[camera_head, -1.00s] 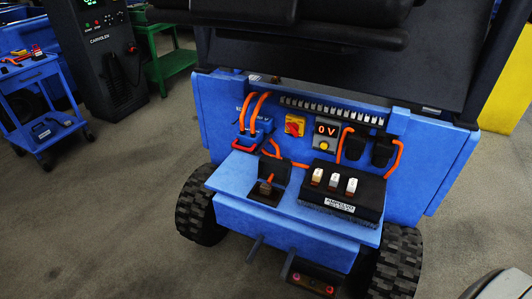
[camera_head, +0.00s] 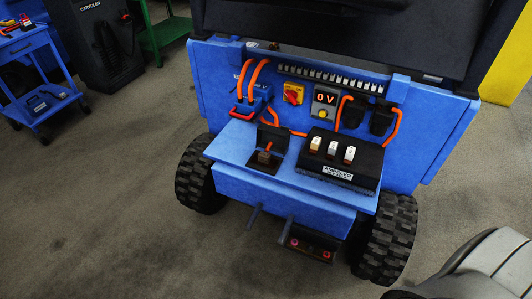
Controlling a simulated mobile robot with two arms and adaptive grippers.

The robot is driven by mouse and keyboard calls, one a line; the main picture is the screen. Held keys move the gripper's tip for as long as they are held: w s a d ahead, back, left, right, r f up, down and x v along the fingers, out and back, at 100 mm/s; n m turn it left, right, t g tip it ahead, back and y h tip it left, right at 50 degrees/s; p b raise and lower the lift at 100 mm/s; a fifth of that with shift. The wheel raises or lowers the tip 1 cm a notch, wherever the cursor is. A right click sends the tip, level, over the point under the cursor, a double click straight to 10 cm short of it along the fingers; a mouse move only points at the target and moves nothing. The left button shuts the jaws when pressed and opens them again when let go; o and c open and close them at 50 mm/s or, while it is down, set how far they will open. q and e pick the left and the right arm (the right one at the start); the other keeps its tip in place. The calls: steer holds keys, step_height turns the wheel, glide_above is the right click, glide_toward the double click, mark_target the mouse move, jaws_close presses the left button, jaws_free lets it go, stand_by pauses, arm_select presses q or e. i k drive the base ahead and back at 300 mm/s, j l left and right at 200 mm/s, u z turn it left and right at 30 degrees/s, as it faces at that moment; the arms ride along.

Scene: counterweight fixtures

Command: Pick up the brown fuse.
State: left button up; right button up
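A black fuse block (camera_head: 365,168) sits on the right part of the blue shelf of the vehicle, with three small upright fuses in its top. The left fuse (camera_head: 316,143) has a white top and a tan-brown front and looks the brownest. The middle fuse (camera_head: 332,148) looks pale grey-white. The right fuse (camera_head: 349,154) is whitish with a slight tan lower part. To the left, an open black box (camera_head: 271,138) holds a small brownish piece (camera_head: 264,156); what it is I cannot tell. Neither of my grippers is in view; only a grey arm part of mine shows at lower right.
Orange cables (camera_head: 258,72) loop behind the shelf (camera_head: 230,147). A dark hood overhangs the top. Two rods and a black box (camera_head: 311,243) project below the front. The floor in front is clear.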

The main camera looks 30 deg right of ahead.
mark_target(264, 158)
steer(key=i+j+z, duration=0.1)
steer(key=z, duration=0.75)
